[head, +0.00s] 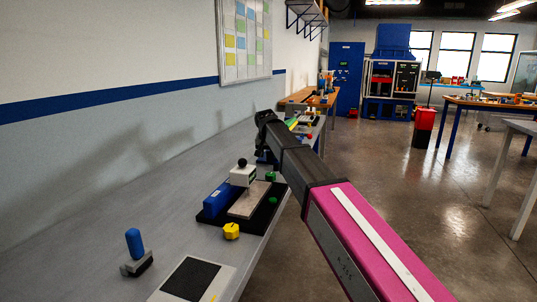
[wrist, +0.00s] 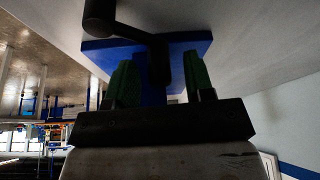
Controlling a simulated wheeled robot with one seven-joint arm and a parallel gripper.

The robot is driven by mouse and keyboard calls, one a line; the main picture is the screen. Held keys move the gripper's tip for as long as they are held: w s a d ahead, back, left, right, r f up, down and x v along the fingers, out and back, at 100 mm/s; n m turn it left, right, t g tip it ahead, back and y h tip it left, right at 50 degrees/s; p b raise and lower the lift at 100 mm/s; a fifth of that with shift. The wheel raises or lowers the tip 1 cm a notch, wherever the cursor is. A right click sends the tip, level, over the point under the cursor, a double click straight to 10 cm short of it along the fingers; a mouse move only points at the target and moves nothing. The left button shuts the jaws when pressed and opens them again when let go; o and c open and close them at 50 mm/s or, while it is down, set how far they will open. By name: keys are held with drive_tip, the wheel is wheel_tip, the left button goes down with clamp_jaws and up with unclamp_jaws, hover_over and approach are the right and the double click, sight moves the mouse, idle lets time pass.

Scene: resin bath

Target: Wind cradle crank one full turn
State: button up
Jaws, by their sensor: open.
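The crank (wrist: 130,35) is black and shows in the wrist view on a blue housing (wrist: 195,50). One end is a thick black cylinder (wrist: 98,15) at the upper left, and the other is an upright black post (wrist: 159,65). My gripper (wrist: 160,78) is open, with green finger pads left and right of that post. A gap shows on both sides, and I see no grip on it. In the head view my arm reaches over the bench and its dark end hides most of the crank area; a bit of blue (head: 265,157) shows below it.
On the grey bench (head: 130,187) stand a black-based fixture (head: 262,219) with a white block and blue part, a yellow knob (head: 231,231), a blue-handled lever (head: 134,242) and a black pad (head: 191,279). A wall borders the bench on the left. Open floor lies to the right.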

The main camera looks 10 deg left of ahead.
drive_tip(key=shift+c, duration=0.3)
clamp_jaws()
drive_tip(key=shift+w+d+m+h, duration=0.25)
drive_tip(key=shift+m+h, duration=0.05)
drive_tip(key=shift+m, duration=0.4)
drive_tip(key=shift+o, duration=0.3)
unclamp_jaws()
drive_tip(key=v, duration=1)
drive_tip(key=shift+r, duration=0.4)
drive_tip(key=shift+s, duration=0.1)
